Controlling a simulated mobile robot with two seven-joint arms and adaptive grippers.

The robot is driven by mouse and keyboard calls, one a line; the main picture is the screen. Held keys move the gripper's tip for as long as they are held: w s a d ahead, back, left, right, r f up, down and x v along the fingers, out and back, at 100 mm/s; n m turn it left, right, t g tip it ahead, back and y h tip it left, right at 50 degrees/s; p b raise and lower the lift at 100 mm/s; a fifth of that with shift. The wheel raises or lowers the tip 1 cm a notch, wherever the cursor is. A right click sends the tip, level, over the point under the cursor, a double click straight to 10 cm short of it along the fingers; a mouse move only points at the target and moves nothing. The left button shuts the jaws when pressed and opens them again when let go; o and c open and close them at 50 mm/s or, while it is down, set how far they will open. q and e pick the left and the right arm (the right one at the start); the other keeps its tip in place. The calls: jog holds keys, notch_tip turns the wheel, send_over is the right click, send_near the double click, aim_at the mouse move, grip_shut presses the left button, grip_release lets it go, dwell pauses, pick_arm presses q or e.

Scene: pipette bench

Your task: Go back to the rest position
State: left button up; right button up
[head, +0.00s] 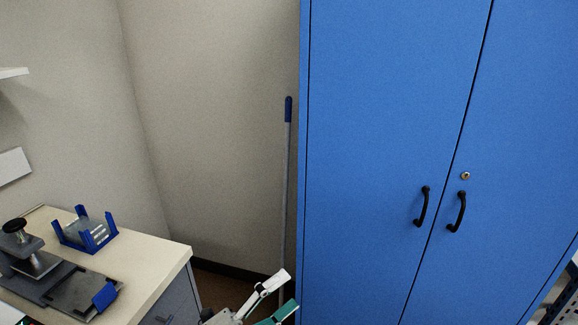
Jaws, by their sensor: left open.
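My left gripper (287,290) shows at the bottom edge, a little left of the middle of the head view. One finger is white and the other is teal, and they are spread apart with nothing between them. It appears in front of the floor and the lower left edge of the blue cabinet (390,110). The rest of this arm is mostly cut off by the frame. My right gripper is not in view.
A bench (160,262) stands at the lower left, holding a blue rack (86,236) and a dark clamp-like device (32,262). A pole with a blue grip (288,110) stands beside the cabinet. Shelving shows at the lower right edge.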

pick_arm(q)
jog(key=s+a+f+n+t+y, duration=0.35)
jog(key=a+f+n+y, duration=0.75)
jog(key=a+f+n, duration=0.45)
jog(key=s+a+f+n+g+y, duration=0.3)
jog(key=s+a+f+n+g, duration=0.2)
jog(key=s+f+n, duration=0.4)
jog(key=s+f, duration=0.3)
jog(key=f, duration=0.1)
jog(key=shift+s+a+y, duration=0.3)
jog(key=shift+s, duration=0.05)
jog(key=shift+a, duration=0.1)
